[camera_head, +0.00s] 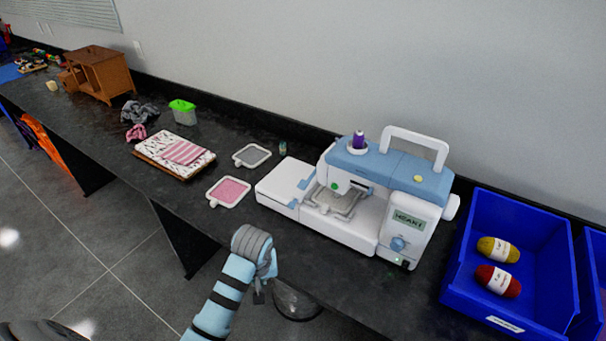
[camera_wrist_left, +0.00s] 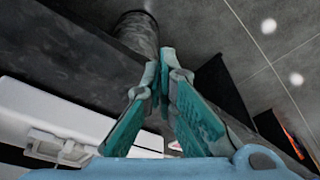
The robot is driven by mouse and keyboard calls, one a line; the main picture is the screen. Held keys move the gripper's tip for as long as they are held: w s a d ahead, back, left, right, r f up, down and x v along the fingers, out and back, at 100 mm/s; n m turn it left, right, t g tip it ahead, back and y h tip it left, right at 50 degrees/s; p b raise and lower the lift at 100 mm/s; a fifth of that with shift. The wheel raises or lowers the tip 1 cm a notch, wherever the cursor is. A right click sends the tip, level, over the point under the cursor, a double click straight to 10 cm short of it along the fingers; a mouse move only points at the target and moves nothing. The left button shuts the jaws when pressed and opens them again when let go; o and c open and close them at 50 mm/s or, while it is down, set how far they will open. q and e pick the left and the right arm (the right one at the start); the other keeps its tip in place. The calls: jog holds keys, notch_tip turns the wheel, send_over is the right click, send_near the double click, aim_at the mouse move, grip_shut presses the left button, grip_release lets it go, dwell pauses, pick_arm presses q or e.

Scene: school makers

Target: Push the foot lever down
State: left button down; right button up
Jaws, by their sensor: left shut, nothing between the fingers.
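The white and blue sewing machine (camera_head: 415,182) stands upright on the dark counter. I cannot clearly make out its foot lever; the area around the needle and foot (camera_head: 338,198) is small and partly shaded under the blue top. My left gripper (camera_head: 258,297) hangs at the counter's front edge, left of and in front of the machine, apart from it. In the left wrist view its teal fingers (camera_wrist_left: 164,58) are shut with nothing between them. Part of the white machine (camera_wrist_left: 70,108) shows there at the lower left. My right gripper is not in view.
A blue bin (camera_head: 455,290) with two yarn skeins stands right of the machine. A pink-filled frame (camera_head: 228,191), a grey-filled frame (camera_head: 251,155) and a board with patterned cloth (camera_head: 174,154) lie to its left. Bare counter (camera_head: 300,243) lies before the machine.

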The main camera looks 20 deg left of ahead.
pick_arm(q)
jog(key=shift+s+d+f+m, duration=0.1)
jog(key=shift+s+f+m, duration=0.15)
jog(key=shift+s, duration=0.4)
jog(key=shift+s+d+f+m, duration=0.15)
jog(key=shift+s+m, duration=0.1)
jog(key=shift+s, duration=0.35)
